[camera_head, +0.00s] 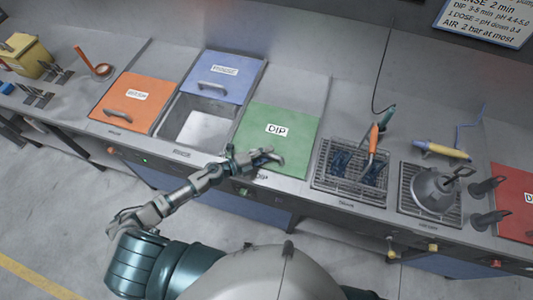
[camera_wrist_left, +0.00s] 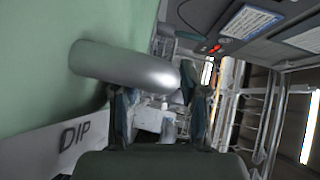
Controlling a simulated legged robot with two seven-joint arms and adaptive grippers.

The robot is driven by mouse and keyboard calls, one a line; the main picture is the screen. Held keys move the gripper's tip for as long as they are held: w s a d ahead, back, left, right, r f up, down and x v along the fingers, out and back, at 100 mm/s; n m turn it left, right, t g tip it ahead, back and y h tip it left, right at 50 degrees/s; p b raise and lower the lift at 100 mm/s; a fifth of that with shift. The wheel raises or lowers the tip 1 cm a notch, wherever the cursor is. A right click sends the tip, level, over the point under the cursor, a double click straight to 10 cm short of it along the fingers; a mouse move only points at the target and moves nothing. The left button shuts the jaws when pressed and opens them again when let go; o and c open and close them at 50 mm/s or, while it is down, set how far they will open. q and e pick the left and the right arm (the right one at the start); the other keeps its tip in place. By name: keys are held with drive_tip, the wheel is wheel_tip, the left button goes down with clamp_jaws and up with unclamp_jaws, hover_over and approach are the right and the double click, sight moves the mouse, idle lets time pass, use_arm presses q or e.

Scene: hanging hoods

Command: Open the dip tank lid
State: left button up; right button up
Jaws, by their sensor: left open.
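The dip tank lid (camera_head: 280,133) is a flat green panel labelled DIP, lying shut over its tank in the bench. Its grey metal handle (camera_wrist_left: 125,67) shows large in the left wrist view; in the head view my gripper largely covers the handle's place near the lid's front edge. My left gripper (camera_head: 262,157) is open at that front edge. In the left wrist view its fingers (camera_wrist_left: 158,98) stand apart, and the handle's near end reaches across the gap between them. I cannot tell whether they touch. My right gripper is not in view.
Left of the lid, a tank (camera_head: 199,126) stands uncovered with its blue lid (camera_head: 224,72) raised behind it. Further left is a shut orange lid (camera_head: 131,104).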

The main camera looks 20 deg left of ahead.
use_arm(q)
clamp_jaws()
